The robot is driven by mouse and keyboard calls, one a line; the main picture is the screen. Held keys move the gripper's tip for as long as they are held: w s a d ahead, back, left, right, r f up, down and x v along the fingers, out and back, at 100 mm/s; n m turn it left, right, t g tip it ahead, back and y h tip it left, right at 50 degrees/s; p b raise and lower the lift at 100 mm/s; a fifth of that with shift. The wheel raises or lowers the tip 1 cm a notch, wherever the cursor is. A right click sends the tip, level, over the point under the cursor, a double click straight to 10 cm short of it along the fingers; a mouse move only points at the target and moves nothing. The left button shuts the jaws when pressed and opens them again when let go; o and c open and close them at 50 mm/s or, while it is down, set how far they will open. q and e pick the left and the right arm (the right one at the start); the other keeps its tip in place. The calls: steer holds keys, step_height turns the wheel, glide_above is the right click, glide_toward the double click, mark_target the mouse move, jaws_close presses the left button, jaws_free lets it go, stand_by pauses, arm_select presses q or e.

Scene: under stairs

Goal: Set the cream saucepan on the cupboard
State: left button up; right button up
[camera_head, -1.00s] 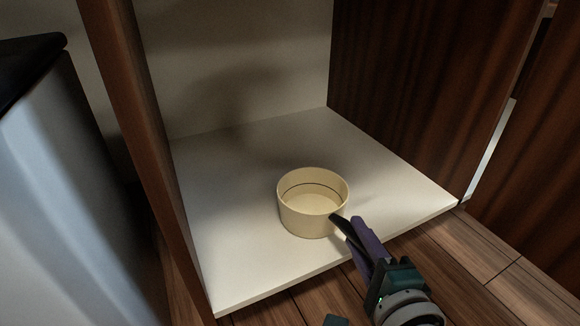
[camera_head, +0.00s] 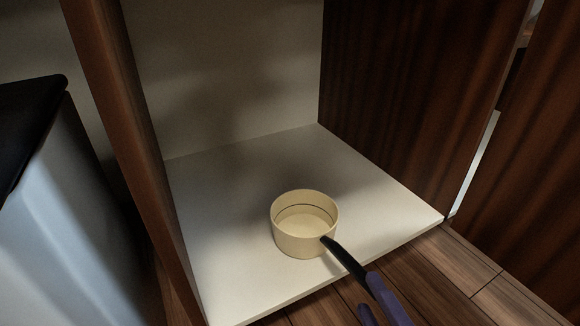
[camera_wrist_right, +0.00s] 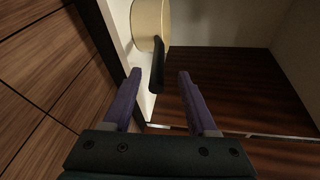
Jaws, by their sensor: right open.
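The cream saucepan (camera_head: 303,240) stands upright on the white floor board of the cupboard (camera_head: 225,262), near its front edge. Its black handle (camera_head: 342,258) sticks out past that edge toward the lower right. My right gripper (camera_head: 370,295) is at the outer end of the handle, its purple fingers apart. In the right wrist view, the open fingers of the gripper (camera_wrist_right: 160,74) stand either side of the handle's end, with gaps on both sides; the pan (camera_wrist_right: 150,25) is beyond them. My left gripper is not in view.
Dark wooden side panels (camera_head: 400,110) flank the cupboard opening. A pale box-like unit with a black top (camera_head: 30,115) stands at the left. Wooden floor (camera_head: 470,270) lies in front. The board behind and left of the pan is clear.

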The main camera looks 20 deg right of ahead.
steer(key=s+a+r+n+g+y, duration=0.1)
steer(key=a+r+n+g+y, duration=0.3)
steer(key=a+n+g+y, duration=0.85)
steer(key=s+d+r+n+h, duration=0.6)
steer(key=s+d+n+h, duration=0.3)
steer(key=d+n, duration=0.1)
steer(key=shift+s+d+n+t, duration=0.2)
steer(key=shift+s+n+t, duration=0.2)
steer(key=shift+n, duration=0.35)
steer(key=shift+r+p, duration=0.2)
steer(key=shift+p, duration=0.15)
